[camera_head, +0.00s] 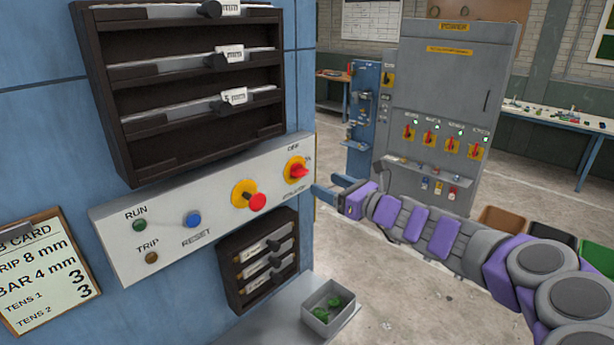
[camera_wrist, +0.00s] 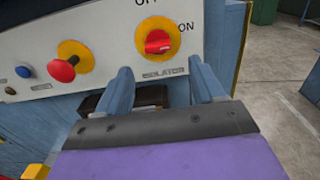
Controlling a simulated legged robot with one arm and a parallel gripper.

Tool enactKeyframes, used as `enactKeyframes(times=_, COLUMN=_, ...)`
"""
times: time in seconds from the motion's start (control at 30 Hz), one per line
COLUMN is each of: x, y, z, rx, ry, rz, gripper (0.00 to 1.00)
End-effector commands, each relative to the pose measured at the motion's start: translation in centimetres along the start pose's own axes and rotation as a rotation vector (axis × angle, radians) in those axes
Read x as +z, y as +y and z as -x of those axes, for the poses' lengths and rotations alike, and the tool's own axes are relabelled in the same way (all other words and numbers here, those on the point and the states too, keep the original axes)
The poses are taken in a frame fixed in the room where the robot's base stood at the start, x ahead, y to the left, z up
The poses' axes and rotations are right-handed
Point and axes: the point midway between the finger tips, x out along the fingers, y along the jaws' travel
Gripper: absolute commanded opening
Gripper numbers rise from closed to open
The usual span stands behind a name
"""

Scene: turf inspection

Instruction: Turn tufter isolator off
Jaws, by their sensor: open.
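The isolator (camera_head: 297,170) is a red rotary handle on a yellow disc at the right end of a pale control panel (camera_head: 170,255). It also shows in the wrist view (camera_wrist: 158,42), with OFF printed above it, ON to its right and ISOLATOR below. Its red handle lies roughly sideways, towards ON. My gripper (camera_head: 326,186) is open and empty, just right of the panel in the head view. In the wrist view its two blue-grey fingers (camera_wrist: 160,68) are spread below the isolator, one to each side, apart from the handle.
A red mushroom button (camera_head: 257,202) on yellow sits left of the isolator, then a blue RESET button (camera_head: 193,219). A dark slotted rack (camera_head: 265,265) hangs below the panel, with a grey tray (camera_head: 328,307) lower down. A grey POWER cabinet (camera_head: 450,90) stands behind.

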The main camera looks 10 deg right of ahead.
Motion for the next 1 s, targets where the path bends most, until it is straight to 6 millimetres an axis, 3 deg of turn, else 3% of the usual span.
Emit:
enactKeyframes(times=0.2, x=-0.1, y=0.1, z=-3.4, rx=0.004, ry=0.001, rz=0.0, gripper=0.68)
enactKeyframes(times=0.5, x=0.0, y=0.1, z=-6.9, rx=0.002, ry=0.001, rz=0.001, gripper=0.68)
enactKeyframes(times=0.93, x=0.1, y=0.1, z=-7.8, rx=0.001, ry=0.0, rz=0.001, gripper=0.68)
enactKeyframes(times=1.0, x=0.1, y=0.1, z=-7.8, rx=0.001, ry=0.0, rz=0.001, gripper=0.63)
